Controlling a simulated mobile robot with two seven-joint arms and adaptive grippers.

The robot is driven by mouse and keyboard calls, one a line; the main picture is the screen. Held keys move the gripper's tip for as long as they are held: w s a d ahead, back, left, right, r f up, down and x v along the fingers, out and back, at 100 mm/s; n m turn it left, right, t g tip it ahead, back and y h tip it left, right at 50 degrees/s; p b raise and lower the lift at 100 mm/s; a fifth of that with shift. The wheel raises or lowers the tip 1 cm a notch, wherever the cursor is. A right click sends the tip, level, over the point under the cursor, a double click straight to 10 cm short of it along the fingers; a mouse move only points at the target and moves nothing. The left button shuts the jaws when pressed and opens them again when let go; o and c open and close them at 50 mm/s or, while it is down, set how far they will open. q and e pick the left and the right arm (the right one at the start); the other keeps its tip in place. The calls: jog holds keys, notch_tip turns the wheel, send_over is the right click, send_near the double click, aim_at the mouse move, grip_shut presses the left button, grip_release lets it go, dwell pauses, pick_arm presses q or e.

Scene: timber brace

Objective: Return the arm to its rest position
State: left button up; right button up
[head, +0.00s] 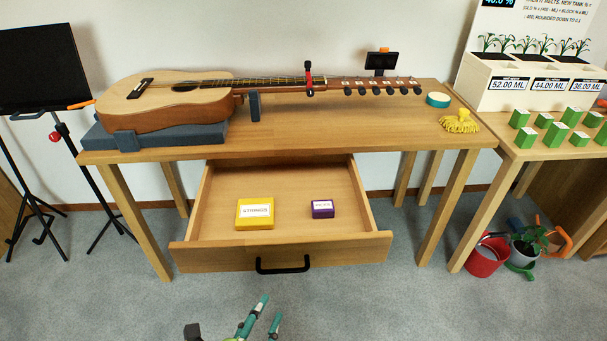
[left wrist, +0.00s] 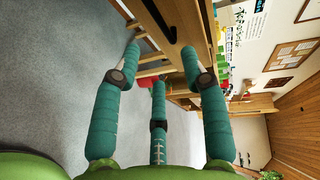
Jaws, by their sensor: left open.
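The drawer's black handle (head: 283,268) is apart from the fingers in the head view. My right gripper is in neither view.
The wooden table (head: 300,147) holds a guitar (head: 180,100) on a grey support, a yellow brush-like item (head: 459,122) and a teal roll (head: 438,100). The drawer holds a yellow box (head: 254,213) and a purple box (head: 322,209). A red bucket (head: 486,258) stands at right. Carpet in front is clear.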

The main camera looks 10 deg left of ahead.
pick_arm(q)
jog(key=s+a+f+n+g, duration=0.25)
jog(key=f+n, duration=0.25)
jog(key=f, duration=0.8)
jog(key=s+a+f+n+g+y, duration=0.1)
jog(key=s+a+f+n+g, duration=0.25)
jog(key=f, duration=0.95)
jog(key=s+f+n+g, duration=0.35)
jog(key=f+n, duration=0.35)
jog(key=f, duration=0.6)
jog(key=s+a+r+g+p, duration=0.1)
jog(key=s+r+g+p, duration=0.1)
jog(key=s+r+p, duration=0.3)
jog(key=s+r+g+y+p, duration=0.1)
jog(key=s+r+g+p, duration=0.2)
jog(key=s+p, duration=0.7)
jog(key=s+r, duration=0.2)
jog(key=s, duration=0.1)
jog(key=shift+a, duration=0.35)
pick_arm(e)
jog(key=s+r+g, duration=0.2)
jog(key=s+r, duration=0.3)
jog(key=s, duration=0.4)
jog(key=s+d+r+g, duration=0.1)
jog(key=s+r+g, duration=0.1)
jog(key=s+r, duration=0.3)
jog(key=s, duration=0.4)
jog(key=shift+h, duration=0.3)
